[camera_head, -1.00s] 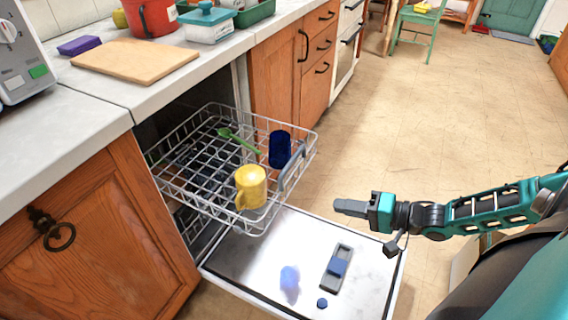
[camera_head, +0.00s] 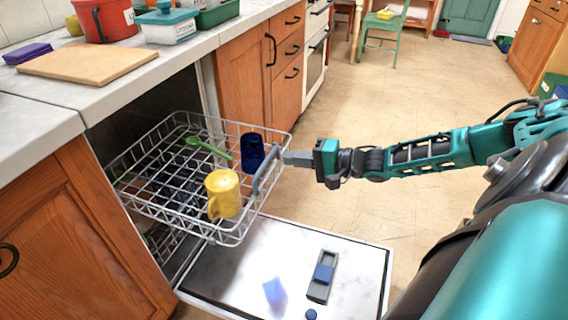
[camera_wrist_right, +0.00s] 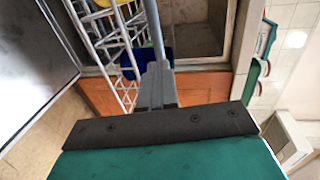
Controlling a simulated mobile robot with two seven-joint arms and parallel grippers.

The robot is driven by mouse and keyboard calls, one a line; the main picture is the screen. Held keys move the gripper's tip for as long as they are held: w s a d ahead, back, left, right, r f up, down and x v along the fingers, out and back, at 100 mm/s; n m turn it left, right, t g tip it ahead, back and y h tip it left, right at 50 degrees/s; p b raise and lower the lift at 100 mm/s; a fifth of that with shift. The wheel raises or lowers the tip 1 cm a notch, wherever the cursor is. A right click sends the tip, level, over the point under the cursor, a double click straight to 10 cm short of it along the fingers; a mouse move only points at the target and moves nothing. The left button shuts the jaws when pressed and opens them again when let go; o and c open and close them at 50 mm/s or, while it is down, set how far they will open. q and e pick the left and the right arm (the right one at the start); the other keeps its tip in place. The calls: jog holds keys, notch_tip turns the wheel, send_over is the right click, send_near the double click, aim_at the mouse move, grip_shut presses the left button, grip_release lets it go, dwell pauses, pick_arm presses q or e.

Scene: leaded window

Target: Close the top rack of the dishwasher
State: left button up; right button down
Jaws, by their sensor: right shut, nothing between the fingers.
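The dishwasher's top rack (camera_head: 150,207) is a grey wire basket, pulled out over the lowered door (camera_head: 350,262). It holds a yellow mug (camera_head: 223,193), a dark blue cup (camera_head: 252,152) and a green spoon (camera_head: 208,147). A grey-blue handle (camera_head: 267,168) runs along its front edge. My right gripper (camera_head: 286,158) is shut and empty, with its fingertips at the handle's far end; whether they touch it I cannot tell. In the right wrist view the shut fingers (camera_wrist_right: 156,85) reach up to the handle bar (camera_wrist_right: 153,28), with the blue cup (camera_wrist_right: 130,63) behind. My left gripper is not in view.
The open door carries a dispenser (camera_head: 322,277) and a small blue cap (camera_head: 311,314). Wooden cabinets (camera_head: 243,90) flank the dishwasher opening. The counter above bears a cutting board (camera_head: 88,62) and a red bucket (camera_head: 103,18). The floor to the right is clear.

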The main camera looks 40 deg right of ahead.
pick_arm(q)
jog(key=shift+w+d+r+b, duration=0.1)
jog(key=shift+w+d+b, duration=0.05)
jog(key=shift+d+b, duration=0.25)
pick_arm(e)
jog(key=x, duration=0.2)
jog(key=shift+w+a+f, duration=0.1)
jog(key=shift+w+a, duration=0.05)
jog(key=shift+w, duration=0.25)
